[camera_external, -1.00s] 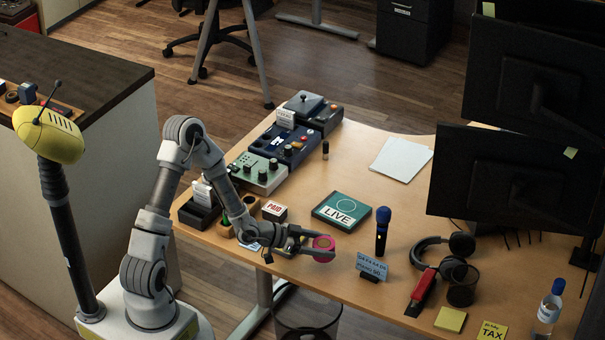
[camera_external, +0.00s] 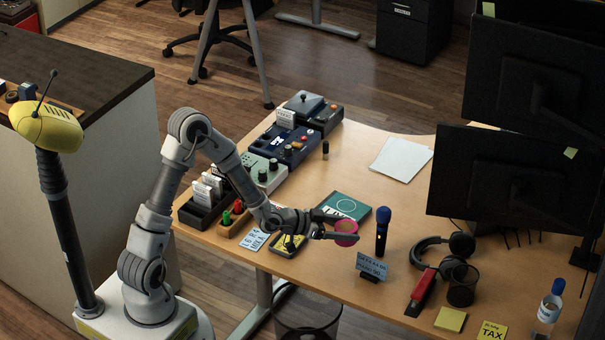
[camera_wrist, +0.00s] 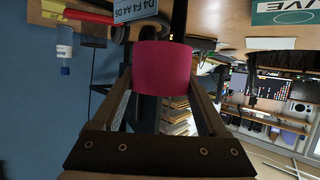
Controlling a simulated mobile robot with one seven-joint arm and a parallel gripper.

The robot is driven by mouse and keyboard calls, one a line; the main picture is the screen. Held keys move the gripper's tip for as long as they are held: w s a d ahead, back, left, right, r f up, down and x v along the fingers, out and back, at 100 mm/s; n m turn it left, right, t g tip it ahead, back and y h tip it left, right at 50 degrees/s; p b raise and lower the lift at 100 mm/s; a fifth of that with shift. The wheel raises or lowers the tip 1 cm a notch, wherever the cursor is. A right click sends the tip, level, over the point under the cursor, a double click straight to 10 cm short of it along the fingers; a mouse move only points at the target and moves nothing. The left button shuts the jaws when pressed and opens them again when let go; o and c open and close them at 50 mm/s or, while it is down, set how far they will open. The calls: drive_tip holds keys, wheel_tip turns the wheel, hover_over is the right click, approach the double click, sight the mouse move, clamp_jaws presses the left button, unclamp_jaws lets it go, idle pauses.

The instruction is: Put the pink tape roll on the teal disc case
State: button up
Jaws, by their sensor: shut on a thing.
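The pink tape roll (camera_external: 346,227) is between the fingers of my gripper (camera_external: 345,230), which is shut on it and holds it above the desk. In the wrist view the pink tape roll (camera_wrist: 162,68) fills the space between the two fingertips (camera_wrist: 162,85). The teal disc case (camera_external: 346,206) lies flat on the desk just behind the roll in the external view, with my gripper covering its front part. The teal disc case (camera_wrist: 282,12) also shows at the top right of the wrist view, apart from the roll.
A blue microphone (camera_external: 382,230) stands upright close to the right of the roll, with a small blue sign (camera_external: 372,265) in front. Headphones (camera_external: 445,247) and a red-handled tool (camera_external: 421,292) lie further right. Consoles (camera_external: 285,145) line the left edge. The desk behind the case is clear.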

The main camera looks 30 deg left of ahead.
drive_tip(key=w+a+r+n+t+y, duration=0.1)
drive_tip(key=w+a, duration=0.3)
drive_tip(key=w, duration=0.9)
hover_over(341, 209)
wheel_tip(341, 209, down, 6)
drive_tip(key=shift+s+d+f, duration=0.1)
drive_tip(key=shift+w+a+f, duration=0.2)
drive_tip(key=shift+f, duration=0.1)
drive_tip(key=shift+f+b, duration=0.65)
drive_tip(key=shift+f, duration=1.15)
drive_tip(key=shift+f, duration=0.1)
drive_tip(key=shift+f, duration=0.15)
drive_tip(key=o, duration=1.3)
drive_tip(key=shift+o, duration=0.2)
